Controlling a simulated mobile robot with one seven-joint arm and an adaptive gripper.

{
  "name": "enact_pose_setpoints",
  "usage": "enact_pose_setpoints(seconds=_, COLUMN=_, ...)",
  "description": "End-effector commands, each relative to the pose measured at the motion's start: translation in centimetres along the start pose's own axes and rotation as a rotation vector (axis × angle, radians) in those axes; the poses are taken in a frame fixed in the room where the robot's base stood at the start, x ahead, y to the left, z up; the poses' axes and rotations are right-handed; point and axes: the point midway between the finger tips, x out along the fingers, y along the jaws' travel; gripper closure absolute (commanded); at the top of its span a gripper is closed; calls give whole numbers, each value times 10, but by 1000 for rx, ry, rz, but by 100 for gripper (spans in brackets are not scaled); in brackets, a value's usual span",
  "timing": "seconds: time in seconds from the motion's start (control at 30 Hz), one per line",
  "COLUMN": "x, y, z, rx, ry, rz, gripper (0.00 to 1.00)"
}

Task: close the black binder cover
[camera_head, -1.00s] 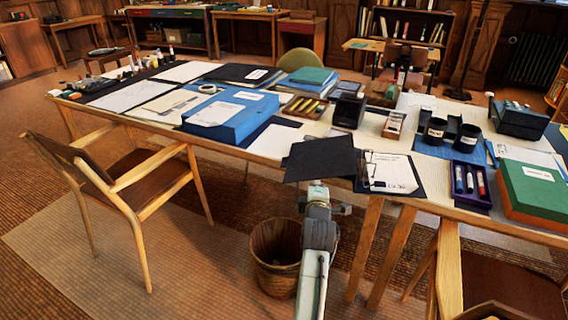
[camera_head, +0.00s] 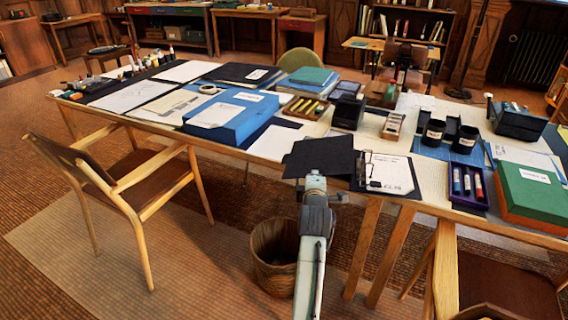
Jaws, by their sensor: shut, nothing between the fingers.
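The black binder lies open at the front edge of the long table. Its black cover (camera_head: 318,157) is spread to the left and sticks out past the table edge. Its right half holds white printed pages (camera_head: 392,174) with dark rings along their left side. My gripper (camera_head: 315,181) is shut and empty at the near edge of the cover, seemingly just under it. The cover hides the fingertips, so I cannot tell whether they touch it.
Right of the binder is a purple tray (camera_head: 468,202) of markers, then a green box (camera_head: 530,192). Black cups (camera_head: 433,132) and a wooden card box (camera_head: 393,125) stand behind. A large blue binder (camera_head: 230,118) lies left. A wastebasket (camera_head: 272,265) stands below by my arm.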

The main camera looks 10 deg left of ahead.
Motion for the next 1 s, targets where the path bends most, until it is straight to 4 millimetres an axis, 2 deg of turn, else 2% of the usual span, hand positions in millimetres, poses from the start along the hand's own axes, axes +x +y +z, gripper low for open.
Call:
enact_pose_setpoints(seconds=0.27, x=0, y=1, z=0, rx=0, ry=0, rz=0, gripper=100)
enact_pose_setpoints(seconds=0.7, x=1, y=26, z=-1, rx=0, ry=0, rz=0, gripper=100)
enact_pose_setpoints(seconds=1.0, x=2, y=26, z=-2, rx=0, ry=1, rz=-1, gripper=100)
